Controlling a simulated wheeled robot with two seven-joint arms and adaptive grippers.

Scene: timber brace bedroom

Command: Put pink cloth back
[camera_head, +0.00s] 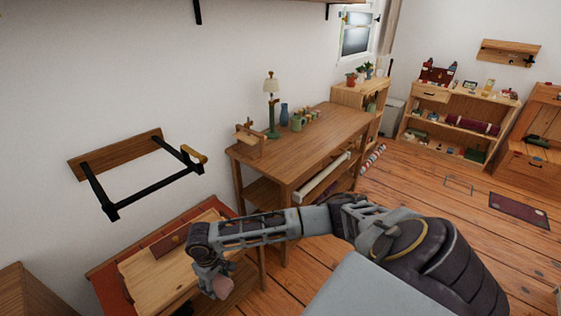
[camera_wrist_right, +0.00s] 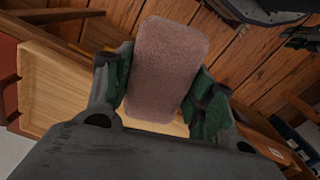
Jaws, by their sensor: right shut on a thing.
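The pink cloth (camera_wrist_right: 166,68) is a rounded, fuzzy block held between the two fingers of my right gripper (camera_wrist_right: 160,100) in the right wrist view. In the head view the right gripper (camera_head: 213,280) is at the lower middle, with the pink cloth (camera_head: 221,286) at its tip. It is beside the right edge of a light wooden board (camera_head: 150,272) on a low piece of furniture; the height above it is hard to tell. My left gripper does not show.
A wall rack with black bars (camera_head: 150,202) sticks out above the low furniture. A wooden desk (camera_head: 330,135) with a lamp (camera_head: 271,100), a blue vase (camera_head: 284,115) and a green mug (camera_head: 297,122) stands behind. Open floor (camera_head: 400,190) is at right.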

